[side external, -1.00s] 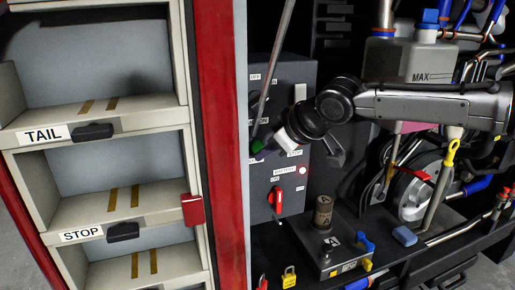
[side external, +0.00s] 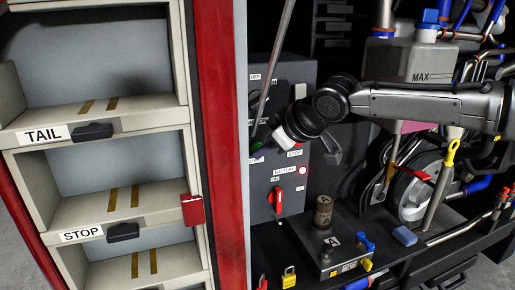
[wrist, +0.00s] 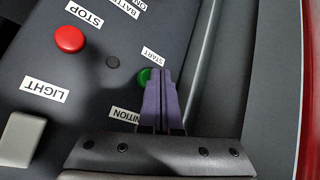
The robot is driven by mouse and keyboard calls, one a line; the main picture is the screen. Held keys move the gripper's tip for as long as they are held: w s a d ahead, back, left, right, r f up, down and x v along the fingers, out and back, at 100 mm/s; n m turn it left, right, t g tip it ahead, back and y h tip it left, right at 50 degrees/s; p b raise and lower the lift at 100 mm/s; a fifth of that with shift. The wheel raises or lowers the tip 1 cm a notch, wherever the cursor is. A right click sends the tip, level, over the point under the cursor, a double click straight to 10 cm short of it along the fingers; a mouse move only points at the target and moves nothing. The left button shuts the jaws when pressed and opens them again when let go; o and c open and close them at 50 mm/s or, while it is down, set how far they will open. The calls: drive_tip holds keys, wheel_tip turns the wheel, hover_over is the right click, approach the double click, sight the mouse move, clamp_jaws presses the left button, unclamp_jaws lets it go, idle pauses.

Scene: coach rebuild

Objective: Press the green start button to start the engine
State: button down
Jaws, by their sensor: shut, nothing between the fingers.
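The green start button (wrist: 144,76) is on the dark control panel (wrist: 105,95), beside the START label (wrist: 150,53). My gripper (wrist: 158,73) is shut and empty, with its purple fingertips at the button's right part in the wrist view, covering some of it. I cannot tell whether the tips touch the button or push it in. In the side view my wrist reaches the panel (side external: 288,75) from the right, and the button is mostly hidden there.
A red frame post (side external: 220,140) stands left of the panel.

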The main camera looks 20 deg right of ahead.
drive_tip(key=shift+w, duration=0.5)
idle(0.6)
drive_tip(key=shift+s, duration=0.9)
drive_tip(key=shift+s, duration=2.55)
